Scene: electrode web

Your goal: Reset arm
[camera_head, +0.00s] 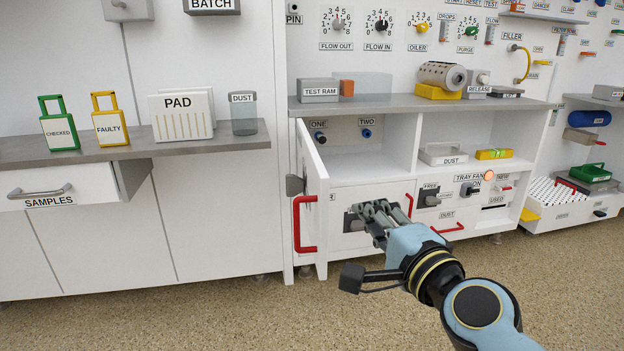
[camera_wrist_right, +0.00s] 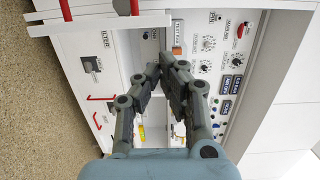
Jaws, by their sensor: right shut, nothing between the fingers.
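My right arm comes in from the lower right in the head view, with its pale blue wrist in front of the white cabinet. My right gripper (camera_head: 372,212) is shut and empty. Its grey fingers overlap a dark latch (camera_head: 351,221) on the lower cabinet front in the picture; I cannot tell any contact. In the right wrist view the fingertips of the right gripper (camera_wrist_right: 164,68) come together with nothing between them. My left gripper is not in view.
A white cabinet door with a red handle (camera_head: 304,224) stands open just left of the gripper. A SAMPLES drawer (camera_head: 62,190) juts out at the left. A white tray unit (camera_head: 569,207) stands at the right. The speckled floor (camera_head: 200,325) in front is clear.

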